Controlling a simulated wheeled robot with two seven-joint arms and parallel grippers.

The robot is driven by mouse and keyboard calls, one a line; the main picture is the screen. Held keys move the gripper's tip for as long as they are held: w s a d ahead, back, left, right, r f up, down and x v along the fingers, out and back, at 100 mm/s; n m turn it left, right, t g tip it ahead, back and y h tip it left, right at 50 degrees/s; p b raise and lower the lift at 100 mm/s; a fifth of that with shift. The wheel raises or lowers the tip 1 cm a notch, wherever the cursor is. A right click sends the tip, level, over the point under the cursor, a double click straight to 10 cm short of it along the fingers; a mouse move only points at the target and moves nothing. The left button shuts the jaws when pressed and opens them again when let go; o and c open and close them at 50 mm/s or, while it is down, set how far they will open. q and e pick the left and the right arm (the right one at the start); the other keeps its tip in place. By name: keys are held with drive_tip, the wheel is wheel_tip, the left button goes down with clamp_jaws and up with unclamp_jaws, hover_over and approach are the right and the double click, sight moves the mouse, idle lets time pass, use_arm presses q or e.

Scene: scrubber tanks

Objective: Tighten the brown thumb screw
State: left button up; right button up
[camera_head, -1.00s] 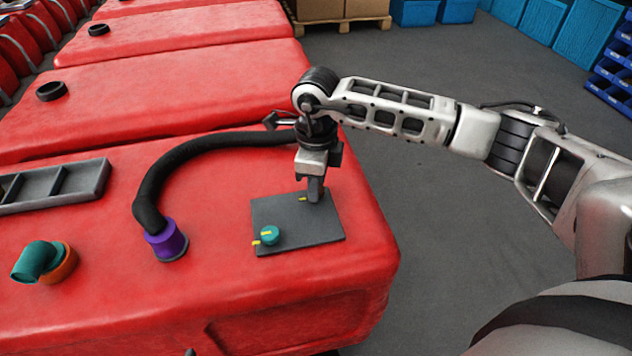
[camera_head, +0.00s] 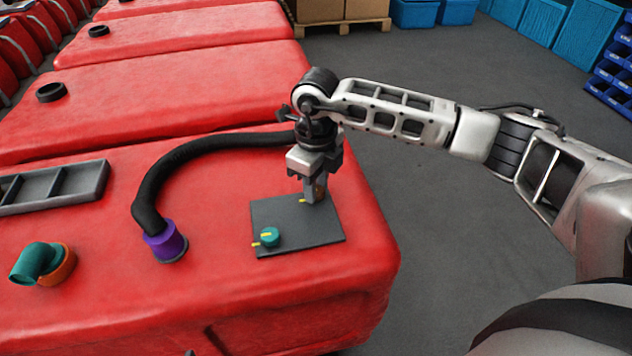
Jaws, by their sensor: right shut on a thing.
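The brown thumb screw (camera_head: 321,191) shows only as a small brown patch at the fingertips of my right gripper (camera_head: 314,194). The gripper points down and is shut on the screw, at the far right part of the dark grey plate (camera_head: 285,235) on the red tank. The fingers hide most of the screw. A teal thumb screw (camera_head: 270,237) stands at the plate's near left part, with yellow marks on and beside it. Another yellow mark lies just left of the gripper's fingers. My left gripper is not in view.
A black hose (camera_head: 165,172) with a purple collar (camera_head: 166,243) lies left of the plate and runs behind my right gripper. A teal elbow (camera_head: 36,262) in an orange ring and a grey divided tray (camera_head: 62,186) are at left. The floor to the right is clear.

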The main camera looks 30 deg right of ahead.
drive_tip(key=shift+w+r, duration=0.1)
drive_tip(key=shift+r, duration=0.15)
drive_tip(key=o, duration=1)
drive_tip(key=shift+d, duration=0.1)
drive_tip(key=shift+f, duration=0.1)
wheel_tip(320, 180, up, 16)
drive_tip(key=shift+r, duration=0.1)
